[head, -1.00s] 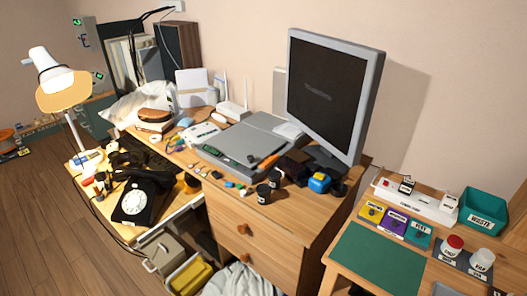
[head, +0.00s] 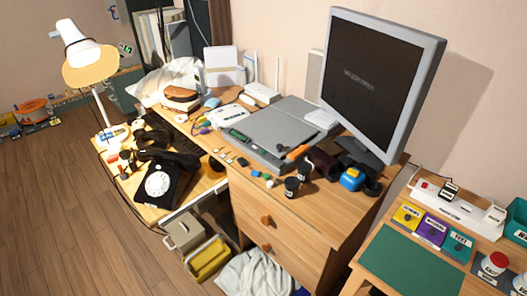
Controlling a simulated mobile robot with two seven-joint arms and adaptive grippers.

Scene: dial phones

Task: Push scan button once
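A grey flatbed scanner (head: 282,125) lies on the wooden desk, left of the monitor. Its lid looks closed. A dark green strip (head: 240,137) shows at its front left; an orange-handled tool (head: 297,152) lies at its front right corner. The scan button is too small to make out. Neither of my grippers is in view.
A large monitor (head: 372,85) stands behind and right of the scanner. Dark small jars (head: 292,187) and a blue item (head: 350,180) are in front of it. A black dial phone (head: 160,185) and a lamp (head: 88,60) are at left. Open wooden floor (head: 60,220) lies at left.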

